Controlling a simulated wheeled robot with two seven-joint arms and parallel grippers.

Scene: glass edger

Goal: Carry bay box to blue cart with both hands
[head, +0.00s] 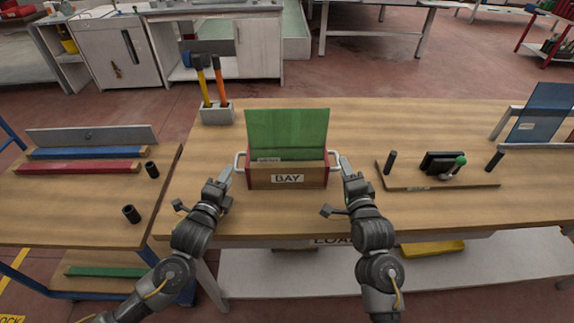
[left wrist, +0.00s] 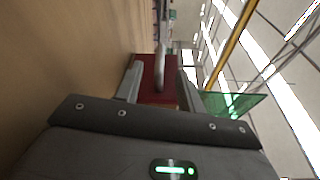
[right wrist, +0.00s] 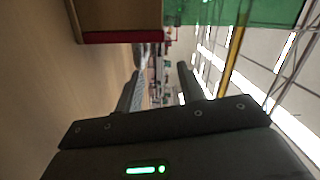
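The bay box (head: 287,178), a wooden box with red ends, a "BAY" label and a green sheet (head: 286,133) standing in it, rests on the wooden table. It has a pale handle at each end. My left gripper (head: 229,174) is open at the left handle (head: 239,161); in the left wrist view the handle (left wrist: 160,68) shows between the parted fingers (left wrist: 158,85). My right gripper (head: 345,167) is open beside the right handle; in the right wrist view its fingers (right wrist: 159,88) are apart, with the box's red end (right wrist: 122,37) above them. Whether either touches is unclear.
At left, a blue-framed wooden cart (head: 70,222) carries coloured bars (head: 77,167) and two dark cylinders. A tool holder (head: 216,114) stands behind the box to the left. A board with a black fixture (head: 440,165) lies to the right. Table between box and cart is clear.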

